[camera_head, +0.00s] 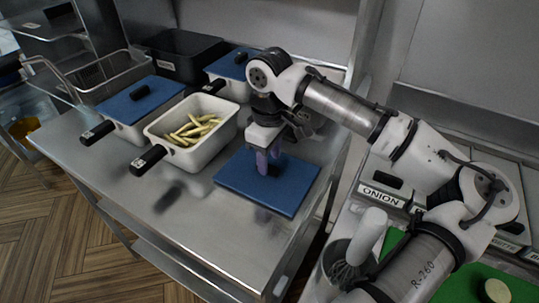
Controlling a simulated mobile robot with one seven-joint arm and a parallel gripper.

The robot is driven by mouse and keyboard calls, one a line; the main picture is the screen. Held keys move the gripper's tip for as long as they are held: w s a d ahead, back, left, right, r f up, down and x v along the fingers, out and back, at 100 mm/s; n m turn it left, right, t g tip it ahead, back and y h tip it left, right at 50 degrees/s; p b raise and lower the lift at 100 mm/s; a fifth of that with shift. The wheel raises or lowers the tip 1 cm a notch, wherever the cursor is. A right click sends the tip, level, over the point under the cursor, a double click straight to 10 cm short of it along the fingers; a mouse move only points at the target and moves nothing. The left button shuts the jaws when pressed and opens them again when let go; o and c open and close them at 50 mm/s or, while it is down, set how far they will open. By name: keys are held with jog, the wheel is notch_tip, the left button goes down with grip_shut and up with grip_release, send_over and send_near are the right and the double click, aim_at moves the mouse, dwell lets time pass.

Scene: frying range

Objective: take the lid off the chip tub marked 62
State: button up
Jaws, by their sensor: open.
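An open white chip tub (158,135) with a black handle holds several yellow chips (193,128). A blue lid (288,193) lies flat on the steel counter to the right of this tub. My gripper (268,168) points down over the middle of that lid, with its fingers open at the lid's dark knob; whether they touch it I cannot tell. Another white tub with a blue lid (158,92) on it stands to the left. A further tub with a blue lid (229,66) on it stands behind, partly hidden by my arm. The handle labels are too small to read.
A black tub (182,42) and a wire fry basket (90,75) stand at the back left. The steel counter (172,205) is clear in front of the open tub. Labelled bins, one marked ONION (381,196), and a green board (450,288) are at the right.

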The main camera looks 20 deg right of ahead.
notch_tip(320, 180, up, 11)
jog(key=p, duration=0.8)
jog(key=shift+r, duration=0.15)
jog(key=shift+s, duration=0.1)
